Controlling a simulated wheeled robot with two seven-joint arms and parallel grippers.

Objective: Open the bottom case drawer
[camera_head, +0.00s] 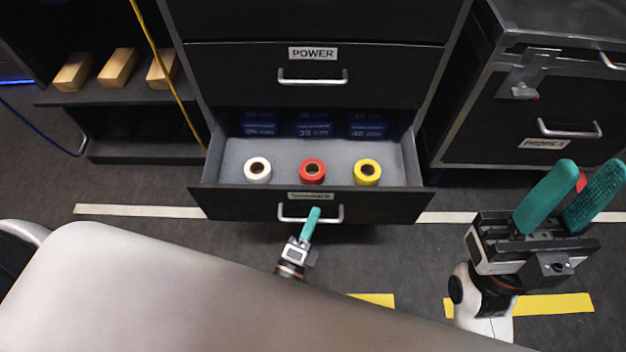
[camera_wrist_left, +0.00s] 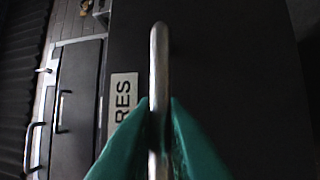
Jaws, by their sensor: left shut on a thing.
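The bottom case drawer (camera_head: 390,206) is pulled out, and its inside shows from above. Its silver bar handle (camera_head: 338,214) is on the front, below a label. My left gripper (camera_head: 313,220) is shut on this handle; in the left wrist view the teal fingers (camera_wrist_left: 160,125) close on both sides of the handle bar (camera_wrist_left: 159,60). A label ending in "RES" (camera_wrist_left: 123,100) shows beside it. My right gripper (camera_head: 571,200) is open and empty, raised at the right, away from the drawer.
White (camera_head: 257,171), red (camera_head: 312,172) and yellow (camera_head: 367,173) tape rolls sit in the drawer, with blue boxes (camera_head: 312,126) behind. The POWER drawer (camera_head: 400,70) above is shut. A PROPS A case (camera_head: 500,120) stands at the right. A yellow cable (camera_head: 165,70) hangs at the left.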

